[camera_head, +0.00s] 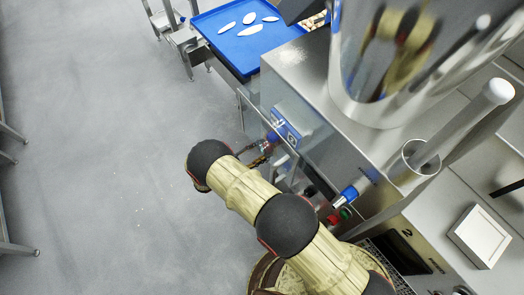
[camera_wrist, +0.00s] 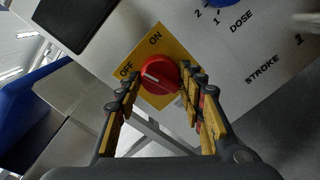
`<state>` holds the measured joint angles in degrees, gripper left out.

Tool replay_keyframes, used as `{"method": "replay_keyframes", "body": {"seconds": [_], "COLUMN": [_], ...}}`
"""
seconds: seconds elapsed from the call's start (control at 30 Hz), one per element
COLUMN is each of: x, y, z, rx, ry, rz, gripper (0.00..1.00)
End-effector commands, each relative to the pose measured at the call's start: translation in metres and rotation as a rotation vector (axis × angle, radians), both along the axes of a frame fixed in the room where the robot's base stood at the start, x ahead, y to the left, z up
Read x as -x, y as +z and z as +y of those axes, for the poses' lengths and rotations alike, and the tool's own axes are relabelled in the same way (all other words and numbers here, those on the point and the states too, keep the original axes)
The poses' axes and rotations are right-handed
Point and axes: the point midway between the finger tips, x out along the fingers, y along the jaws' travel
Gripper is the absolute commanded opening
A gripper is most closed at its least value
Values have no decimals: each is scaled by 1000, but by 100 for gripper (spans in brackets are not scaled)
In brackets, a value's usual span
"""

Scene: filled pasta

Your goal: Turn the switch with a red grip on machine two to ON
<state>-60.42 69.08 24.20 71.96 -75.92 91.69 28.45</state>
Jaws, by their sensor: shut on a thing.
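The switch with a red grip (camera_wrist: 159,74) is in the middle of the wrist view, on a yellow plate (camera_wrist: 143,58) marked OFF at left and ON at top. Its white mark lies on the left side of the grip and points toward OFF. My gripper (camera_wrist: 160,90) has one finger on each side of the red grip and is shut on it. In the head view my gripper (camera_head: 268,149) reaches the side of the steel machine (camera_head: 300,75); the red grip cannot be made out there.
A blue DOSE knob (camera_wrist: 222,3) and a STROKE label are on the same panel. In the head view, a blue tray (camera_head: 225,50) with several white pieces stands behind. A panel marked 2 (camera_head: 407,233) is at lower right. Open floor lies left.

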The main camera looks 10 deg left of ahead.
Motion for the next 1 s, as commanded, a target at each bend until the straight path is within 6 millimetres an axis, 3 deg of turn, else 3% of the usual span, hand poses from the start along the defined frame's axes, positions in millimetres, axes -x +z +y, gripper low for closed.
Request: {"method": "replay_keyframes", "body": {"seconds": [1.0], "x": [1], "y": [0], "z": [-1], "rx": [-679], "ry": [0], "rz": [-578], "gripper": [14]}}
